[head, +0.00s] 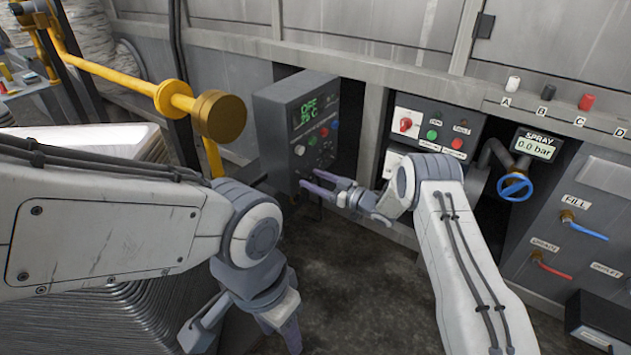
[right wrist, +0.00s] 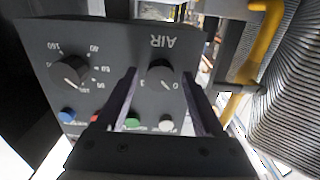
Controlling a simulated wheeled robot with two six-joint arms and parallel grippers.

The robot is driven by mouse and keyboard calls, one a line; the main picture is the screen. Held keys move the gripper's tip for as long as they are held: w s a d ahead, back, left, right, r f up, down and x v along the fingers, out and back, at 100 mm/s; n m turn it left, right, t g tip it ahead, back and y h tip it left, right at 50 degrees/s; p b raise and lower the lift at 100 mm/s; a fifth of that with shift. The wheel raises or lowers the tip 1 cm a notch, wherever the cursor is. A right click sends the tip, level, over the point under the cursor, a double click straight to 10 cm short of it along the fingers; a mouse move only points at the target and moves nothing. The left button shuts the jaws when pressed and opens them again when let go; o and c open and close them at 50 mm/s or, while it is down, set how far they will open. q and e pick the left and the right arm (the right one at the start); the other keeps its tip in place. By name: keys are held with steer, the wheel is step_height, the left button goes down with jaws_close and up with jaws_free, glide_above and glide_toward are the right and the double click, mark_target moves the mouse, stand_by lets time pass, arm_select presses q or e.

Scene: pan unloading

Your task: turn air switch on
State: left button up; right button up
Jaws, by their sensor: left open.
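The dark control box (head: 297,128) shows "OFF 75°C" in green on its display (head: 308,108). Its panel (right wrist: 110,40) appears upside down in the right wrist view. The round black AIR knob (right wrist: 160,77) is there, with its white mark towards the 0. My right gripper (head: 311,180) is at the lower front of the box. In the right wrist view its two fingers (right wrist: 158,85) are open, one on each side of the AIR knob, with gaps visible; I cannot tell how deep they reach. My left gripper (head: 240,332) is open and empty, low in front.
A second dial (right wrist: 70,72) and several coloured buttons share the panel. To the right are a red-switch panel (head: 431,131), a blue spray valve (head: 515,187) and fill and drain levers. A yellow pipe with a brass end (head: 219,115) juts out at left. Stacked pans stand lower left.

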jaws_close()
steer(key=m+p, duration=0.2)
steer(key=m, duration=0.1)
steer(key=shift+r+m, duration=0.1)
steer(key=shift+m, duration=0.3)
steer(key=m+p, duration=0.2)
steer(key=m, duration=0.2)
steer(key=shift+m, duration=0.3)
steer(key=m, duration=0.4)
steer(key=shift+m+p, duration=0.3)
steer(key=shift+p, duration=0.1)
steer(key=m, duration=0.4)
steer(key=shift+m+p, duration=0.3)
steer(key=shift+m, duration=0.1)
